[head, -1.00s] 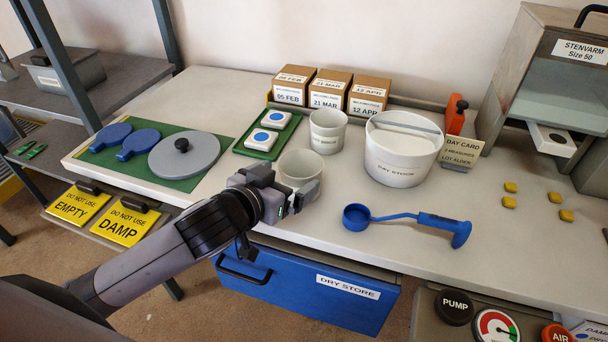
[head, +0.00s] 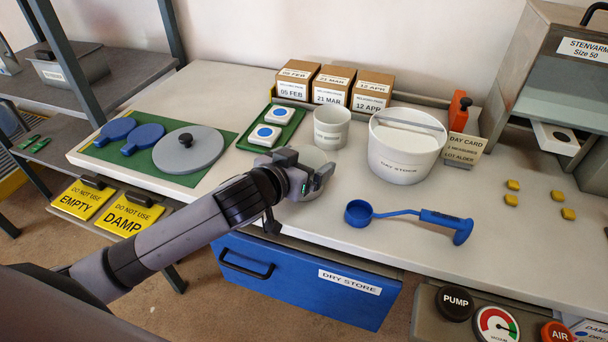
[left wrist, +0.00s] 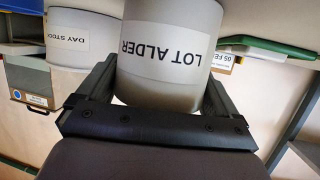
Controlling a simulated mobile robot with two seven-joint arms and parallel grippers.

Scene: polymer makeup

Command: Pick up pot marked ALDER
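The pot marked LOT ALDER (left wrist: 165,60) fills the space between the two fingers of my left gripper (left wrist: 162,95) in the left wrist view, its label upside down in that picture. The fingers lie along both its sides, very close to it; I cannot tell whether they press on it. In the head view the pot is mostly hidden behind my left gripper (head: 318,180), with a pale part of it showing. I cannot tell whether it stands on the bench. My right gripper is not in view.
A second white pot (head: 331,127) stands close behind. The DAY STOCK tub (head: 401,165) is to the right, with a blue scoop (head: 400,213) in front. A green tray (head: 248,140) with white-and-blue blocks and a round grey lid (head: 178,158) lie left.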

